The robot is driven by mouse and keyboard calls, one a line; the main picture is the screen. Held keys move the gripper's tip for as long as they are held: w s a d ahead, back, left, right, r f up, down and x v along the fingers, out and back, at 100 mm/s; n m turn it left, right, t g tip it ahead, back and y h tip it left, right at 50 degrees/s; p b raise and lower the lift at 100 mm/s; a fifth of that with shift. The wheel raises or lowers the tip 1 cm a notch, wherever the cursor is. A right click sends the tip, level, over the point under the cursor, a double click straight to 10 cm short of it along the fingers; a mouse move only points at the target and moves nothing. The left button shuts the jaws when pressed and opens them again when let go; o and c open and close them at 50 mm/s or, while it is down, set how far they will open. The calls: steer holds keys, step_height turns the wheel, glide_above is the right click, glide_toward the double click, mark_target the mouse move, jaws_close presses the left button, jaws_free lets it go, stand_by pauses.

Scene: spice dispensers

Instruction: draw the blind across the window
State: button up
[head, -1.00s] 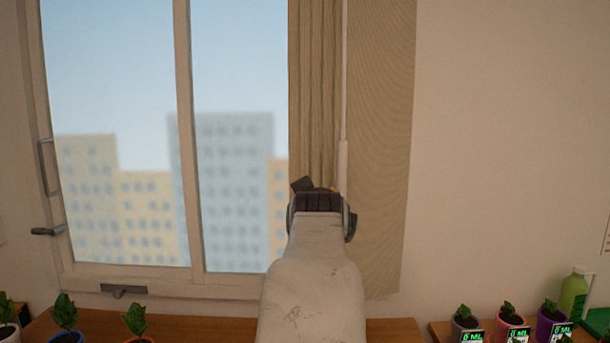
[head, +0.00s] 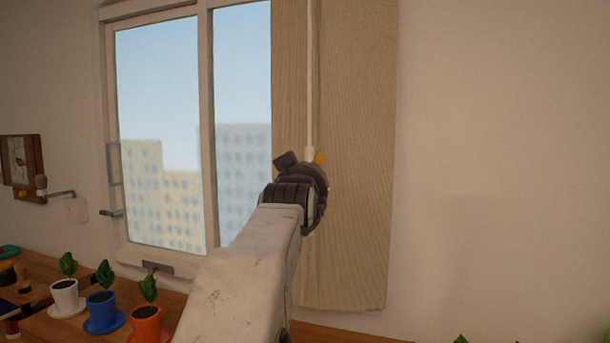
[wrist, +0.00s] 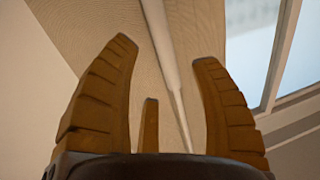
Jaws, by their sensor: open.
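The beige blind (head: 350,220) hangs at the right side of the window (head: 165,140), leaving most of the glass uncovered. A thin white wand (head: 310,90) hangs in front of the blind, its lower part hidden behind my gripper. My gripper (head: 305,185) is in front of the blind's left part, its fingers mostly hidden in the head view. In the wrist view my gripper (wrist: 165,50) is open. The wand (wrist: 163,45) runs between the spread fingers there, with no clear contact. The blind (wrist: 100,25) fills the background.
Potted plants (head: 103,308) stand on the wooden counter (head: 45,325) at lower left. A window handle (head: 112,213) and a wall-mounted frame (head: 22,160) are at left. The wall right of the blind is bare.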

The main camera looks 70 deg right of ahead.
steer(key=p+x, duration=0.2)
steer(key=x, duration=0.4)
steer(key=shift+d, duration=0.3)
jaws_close()
stand_by(0.5)
